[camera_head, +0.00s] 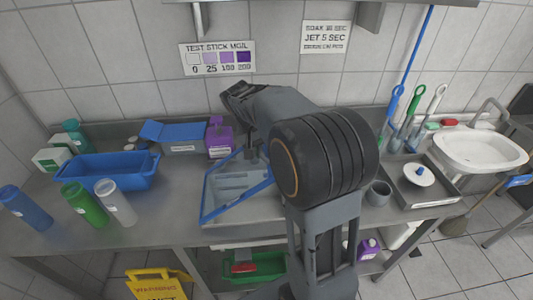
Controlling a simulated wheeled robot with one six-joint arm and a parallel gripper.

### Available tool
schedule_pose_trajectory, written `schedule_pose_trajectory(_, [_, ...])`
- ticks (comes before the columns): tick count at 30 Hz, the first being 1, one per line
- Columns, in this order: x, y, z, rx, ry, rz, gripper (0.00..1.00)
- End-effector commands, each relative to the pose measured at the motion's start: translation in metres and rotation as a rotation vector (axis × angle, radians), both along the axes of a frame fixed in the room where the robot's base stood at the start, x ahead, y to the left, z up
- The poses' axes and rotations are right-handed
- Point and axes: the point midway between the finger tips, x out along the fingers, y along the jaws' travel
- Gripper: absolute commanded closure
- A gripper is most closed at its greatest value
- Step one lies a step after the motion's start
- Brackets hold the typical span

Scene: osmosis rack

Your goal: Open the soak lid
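I cannot tell for certain which part is the soak lid. A small grey box (184,149) with a label stands at the back of the steel bench, with a blue lid (173,131) on top. In the middle, a blue-rimmed bin (207,208) shows grey slats inside; its right part is hidden by my arm. My arm reaches over the bench, its dark wrist left of centre. My gripper (252,151) seems to point down over the back of the bin, mostly hidden by my arm. Its fingers are too small to read.
A blue tub (107,171), blue, green and clear bottles stand at left. A purple bottle (219,138) stands beside the small box. At right are a grey cup (378,193), a tray (435,200) with a white blue-knobbed disc, brushes and a sink (482,146).

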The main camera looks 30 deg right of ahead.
Motion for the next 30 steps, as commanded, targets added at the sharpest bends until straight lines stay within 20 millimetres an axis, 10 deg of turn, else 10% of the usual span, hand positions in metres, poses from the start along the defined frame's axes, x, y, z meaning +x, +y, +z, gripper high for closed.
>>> schedule_pose_trajectory(30, [0.003,0.008,0.028,0.018,-0.01,0.0,0.6])
